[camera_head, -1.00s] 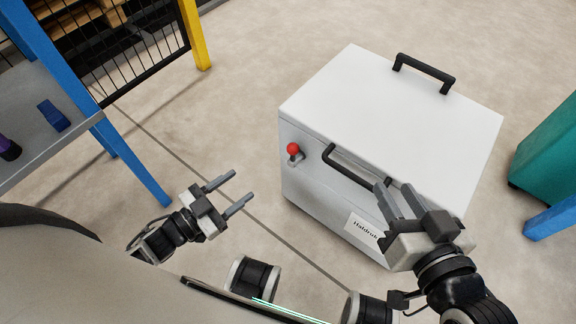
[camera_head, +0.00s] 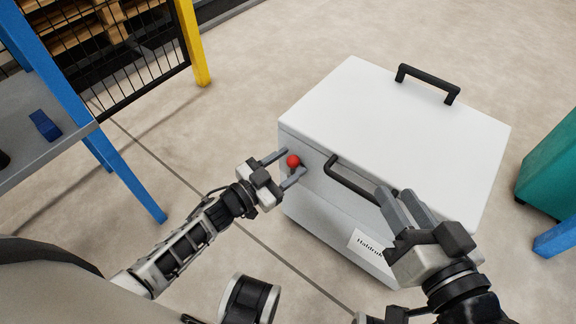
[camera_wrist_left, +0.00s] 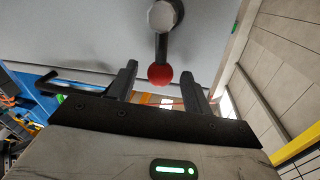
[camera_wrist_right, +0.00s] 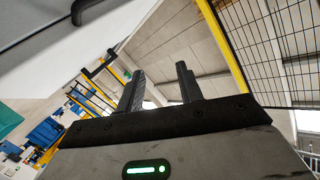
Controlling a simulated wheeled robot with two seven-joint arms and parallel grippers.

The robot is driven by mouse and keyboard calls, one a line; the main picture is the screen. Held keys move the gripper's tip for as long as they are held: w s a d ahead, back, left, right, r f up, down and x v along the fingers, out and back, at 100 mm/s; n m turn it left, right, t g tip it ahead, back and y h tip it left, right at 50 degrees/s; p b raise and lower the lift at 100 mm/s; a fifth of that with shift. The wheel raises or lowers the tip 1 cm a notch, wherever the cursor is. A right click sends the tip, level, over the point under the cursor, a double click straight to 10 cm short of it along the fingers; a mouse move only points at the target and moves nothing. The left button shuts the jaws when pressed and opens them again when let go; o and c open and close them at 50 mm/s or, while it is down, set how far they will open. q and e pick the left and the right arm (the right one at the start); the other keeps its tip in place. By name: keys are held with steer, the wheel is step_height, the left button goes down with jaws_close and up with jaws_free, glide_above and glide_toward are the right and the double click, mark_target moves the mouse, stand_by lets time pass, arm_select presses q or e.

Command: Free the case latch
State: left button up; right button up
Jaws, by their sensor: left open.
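The white case (camera_head: 400,125) stands on the floor with a black handle on its lid and a black front handle (camera_head: 350,183). Its latch has a red ball (camera_head: 293,160) on the left of the front face. In the left wrist view the red ball (camera_wrist_left: 160,74) ends a short dark lever (camera_wrist_left: 162,46) below a grey round pivot (camera_wrist_left: 165,15). My left gripper (camera_head: 292,164) is open, with one finger on each side of the ball and visible gaps. My right gripper (camera_head: 396,192) is open and empty, by the right end of the front handle, hiding part of it.
A blue-framed grey shelf (camera_head: 40,140) with a small blue block (camera_head: 44,125) stands at the left. A black mesh fence with a yellow post (camera_head: 192,45) is behind it. A teal box (camera_head: 552,165) stands at the right. The floor left of the case is clear.

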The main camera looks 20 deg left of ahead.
arm_select(q)
steer(key=shift+w+d, duration=0.1)
steer(key=shift+w, duration=0.05)
jaws_close()
arm_select(e)
steer(key=shift+w+r, duration=0.15)
steer(key=shift+r, duration=0.3)
